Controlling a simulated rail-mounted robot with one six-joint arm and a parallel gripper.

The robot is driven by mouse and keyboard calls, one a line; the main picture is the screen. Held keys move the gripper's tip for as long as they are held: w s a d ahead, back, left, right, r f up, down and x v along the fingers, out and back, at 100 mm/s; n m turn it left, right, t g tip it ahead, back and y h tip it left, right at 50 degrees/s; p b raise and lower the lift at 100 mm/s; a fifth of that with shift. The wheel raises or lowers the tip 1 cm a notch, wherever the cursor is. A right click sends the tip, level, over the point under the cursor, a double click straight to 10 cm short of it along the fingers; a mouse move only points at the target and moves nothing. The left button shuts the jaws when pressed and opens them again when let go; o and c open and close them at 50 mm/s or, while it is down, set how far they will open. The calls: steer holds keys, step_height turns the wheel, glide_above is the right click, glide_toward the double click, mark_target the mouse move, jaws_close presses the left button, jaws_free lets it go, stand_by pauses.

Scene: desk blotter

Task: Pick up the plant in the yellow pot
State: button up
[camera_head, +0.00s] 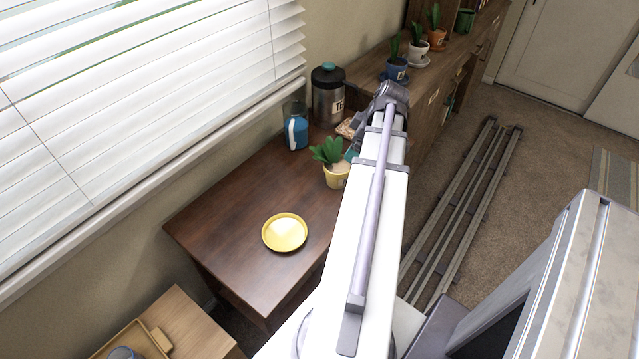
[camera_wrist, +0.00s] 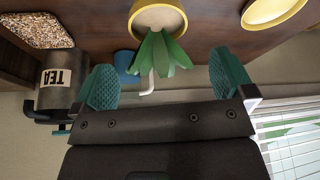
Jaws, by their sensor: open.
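The plant in the yellow pot (camera_head: 336,174) stands upright on the dark wooden desk, just left of my arm in the head view. In the wrist view its green leaves (camera_wrist: 160,53) point toward my gripper (camera_wrist: 164,80), with the yellow pot (camera_wrist: 158,17) at the top edge. My gripper is open and empty. Its two teal finger pads stand wide apart, either side of the leaf tips in the picture; I cannot tell whether they touch them. In the head view my arm hides most of the gripper.
A yellow saucer (camera_head: 284,246) lies on the clear front part of the desk (camera_head: 235,205). Several potted plants, one in a blue pot (camera_head: 397,70), line the shelf beyond.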

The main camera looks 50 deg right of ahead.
mark_target(341, 168)
steer(key=b+x, duration=1)
steer(key=x, duration=0.1)
steer(key=shift+s+d+f, duration=0.1)
steer(key=shift+d+f, duration=0.25)
steer(key=shift+r, duration=0.25)
steer(key=c, duration=0.8)
step_height(341, 168, up, 10)
steer(key=p, duration=1)
steer(key=shift+r, duration=0.15)
steer(key=shift+c, duration=0.2)
